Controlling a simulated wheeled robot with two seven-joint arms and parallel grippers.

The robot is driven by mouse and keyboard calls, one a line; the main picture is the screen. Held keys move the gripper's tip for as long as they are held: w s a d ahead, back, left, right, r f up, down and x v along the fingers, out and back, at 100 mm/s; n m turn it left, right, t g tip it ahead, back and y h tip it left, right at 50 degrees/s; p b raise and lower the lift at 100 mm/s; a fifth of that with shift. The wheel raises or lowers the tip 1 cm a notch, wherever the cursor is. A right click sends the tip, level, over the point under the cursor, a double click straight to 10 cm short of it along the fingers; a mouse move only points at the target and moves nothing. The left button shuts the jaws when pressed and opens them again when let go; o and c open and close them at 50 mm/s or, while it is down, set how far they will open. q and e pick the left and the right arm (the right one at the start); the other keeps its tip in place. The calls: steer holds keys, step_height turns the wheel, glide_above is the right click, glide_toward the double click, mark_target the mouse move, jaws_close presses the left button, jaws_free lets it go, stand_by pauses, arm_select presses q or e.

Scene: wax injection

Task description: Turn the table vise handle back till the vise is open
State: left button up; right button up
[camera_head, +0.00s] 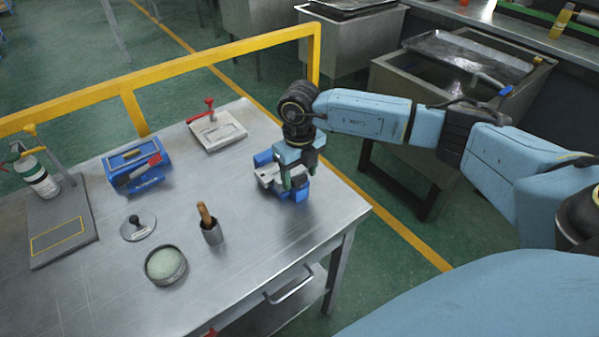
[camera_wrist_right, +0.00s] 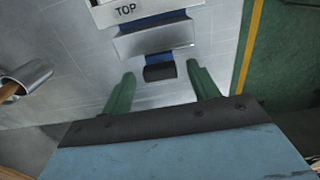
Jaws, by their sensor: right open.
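The table vise (camera_head: 299,194), blue with pale grey parts, stands near the right edge of the metal table. My right gripper (camera_head: 298,176) is over it, pointing down, and hides part of it. In the right wrist view the vise shows a pale block marked TOP (camera_wrist_right: 122,11), a metal block (camera_wrist_right: 155,40) and a dark end piece (camera_wrist_right: 160,72). My open green fingers (camera_wrist_right: 161,80) are on both sides of that dark piece, with gaps visible. I cannot make out the handle clearly or tell how far the jaws are apart. My left gripper is out of view.
On the table (camera_head: 110,290) are a blue tool box (camera_head: 137,168), a grey plate with a red-handled clamp (camera_head: 217,131), a cup with a wooden-handled tool (camera_head: 212,233), a round dish (camera_head: 166,265) and a small disc with a knob (camera_head: 138,229). A yellow rail (camera_head: 220,53) runs behind.

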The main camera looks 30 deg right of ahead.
mark_target(299, 178)
step_height(299, 178, up, 13)
steer(key=shift+r, duration=0.2)
stand_by(0.6)
